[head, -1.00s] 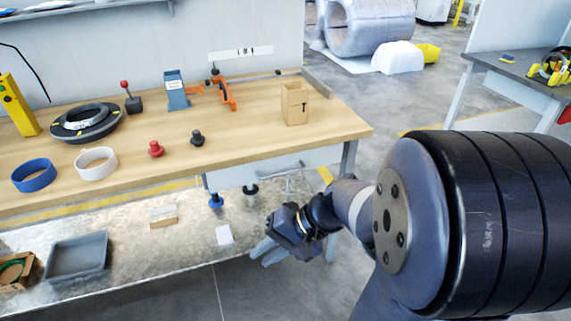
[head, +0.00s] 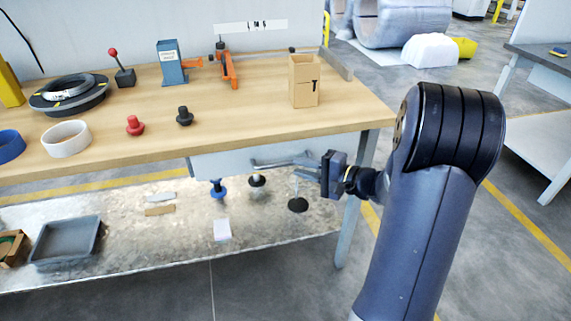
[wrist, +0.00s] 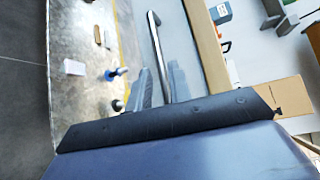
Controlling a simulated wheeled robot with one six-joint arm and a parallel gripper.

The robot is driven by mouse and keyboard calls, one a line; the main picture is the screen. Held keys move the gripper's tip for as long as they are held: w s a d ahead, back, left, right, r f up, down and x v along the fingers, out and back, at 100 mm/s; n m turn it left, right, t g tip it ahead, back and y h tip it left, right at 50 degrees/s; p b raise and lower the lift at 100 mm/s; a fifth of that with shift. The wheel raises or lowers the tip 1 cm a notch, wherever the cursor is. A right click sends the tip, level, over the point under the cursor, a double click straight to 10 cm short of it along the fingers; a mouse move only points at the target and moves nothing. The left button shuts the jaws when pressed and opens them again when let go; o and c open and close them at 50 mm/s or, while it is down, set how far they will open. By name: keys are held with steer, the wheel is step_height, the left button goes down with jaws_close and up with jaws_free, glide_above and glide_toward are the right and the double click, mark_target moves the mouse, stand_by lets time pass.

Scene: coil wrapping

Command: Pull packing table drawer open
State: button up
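The packing table (head: 225,115) has a light grey drawer (head: 222,164) under its wooden top, and the drawer looks shut. Its metal bar handle (head: 272,164) sticks out from the front. My gripper (head: 308,165) is at the right end of the handle in the head view. In the wrist view the handle (wrist: 157,45) runs down between the two fingers of my gripper (wrist: 162,85), which are apart. I cannot tell whether either finger touches the bar. Part of the handle's right end is hidden by the fingers.
On the table top stand a cardboard box (head: 303,85), a red knob (head: 135,126) and a black knob (head: 184,116). The lower shelf (head: 130,250) holds a grey tray (head: 66,243) and small parts. A table leg (head: 352,215) stands close to my arm.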

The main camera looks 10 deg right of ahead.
mark_target(287, 164)
steer(key=x, duration=0.5)
steer(key=shift+w+a, duration=0.25)
steer(key=shift+w, duration=0.05)
steer(key=shift+c, duration=0.2)
jaws_close()
